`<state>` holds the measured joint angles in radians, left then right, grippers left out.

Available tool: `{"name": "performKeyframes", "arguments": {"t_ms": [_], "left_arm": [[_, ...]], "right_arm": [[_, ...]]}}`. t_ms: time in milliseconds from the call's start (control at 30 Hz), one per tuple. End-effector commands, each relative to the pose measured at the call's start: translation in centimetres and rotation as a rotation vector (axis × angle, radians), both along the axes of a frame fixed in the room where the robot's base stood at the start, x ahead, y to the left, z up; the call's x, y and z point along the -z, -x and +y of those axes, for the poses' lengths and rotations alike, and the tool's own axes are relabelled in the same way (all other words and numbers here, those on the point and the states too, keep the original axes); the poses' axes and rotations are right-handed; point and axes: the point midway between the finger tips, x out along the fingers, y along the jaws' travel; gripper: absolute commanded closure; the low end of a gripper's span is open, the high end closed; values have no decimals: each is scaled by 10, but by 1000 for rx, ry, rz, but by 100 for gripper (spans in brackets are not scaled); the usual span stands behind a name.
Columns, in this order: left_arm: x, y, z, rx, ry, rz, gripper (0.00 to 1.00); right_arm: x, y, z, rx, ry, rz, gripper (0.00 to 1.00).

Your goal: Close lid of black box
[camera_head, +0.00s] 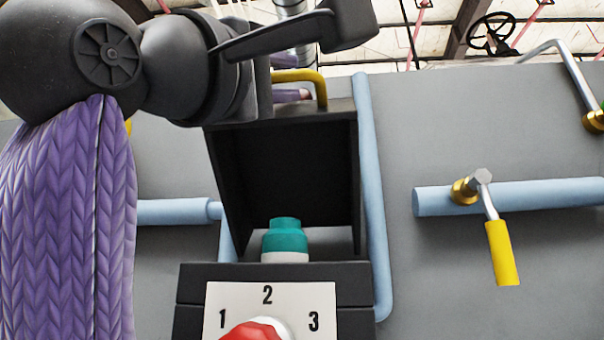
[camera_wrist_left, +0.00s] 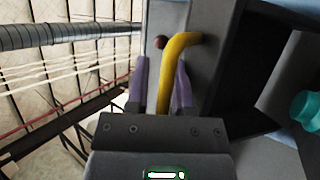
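The black box (camera_head: 193,283) is in the lower middle of the head view, with its lid (camera_head: 290,180) raised and its dark hollow side facing me. A yellow handle (camera_head: 322,88) is on the lid's top edge; it also shows in the left wrist view (camera_wrist_left: 172,75). My left gripper (camera_head: 291,78) is at this handle, partly hidden behind its own wrist. In the left wrist view, its two purple fingers (camera_wrist_left: 161,88) stand apart with the handle between them. The handle is close to the right finger, and a gap shows at the left one. My right gripper is out of view.
A teal-capped object (camera_head: 285,238) stands in front of the lid's hollow. A panel marked 1, 2, 3 (camera_head: 300,297) with a red knob (camera_head: 255,330) is on the box front. Blue pipes (camera_head: 372,200) and a yellow-handled valve (camera_head: 502,252) are on the grey wall at right.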

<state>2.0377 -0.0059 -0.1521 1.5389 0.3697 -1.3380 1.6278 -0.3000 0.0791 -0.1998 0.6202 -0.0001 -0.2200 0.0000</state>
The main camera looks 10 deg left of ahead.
Motion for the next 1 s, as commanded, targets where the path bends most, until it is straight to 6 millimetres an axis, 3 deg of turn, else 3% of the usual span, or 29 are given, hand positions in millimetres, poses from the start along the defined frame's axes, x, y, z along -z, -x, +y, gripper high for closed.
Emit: {"name": "performKeyframes", "arguments": {"t_ms": [267, 500, 700, 1000], "left_arm": [[2, 2, 1, -1, 1, 0, 71], [37, 41, 21, 0, 2, -4, 71], [54, 70, 36, -1, 1, -1, 71], [54, 75, 38, 0, 0, 1, 71]], "right_arm": [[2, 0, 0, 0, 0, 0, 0], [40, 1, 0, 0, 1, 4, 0], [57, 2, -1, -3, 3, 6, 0], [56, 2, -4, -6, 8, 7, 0]]}}
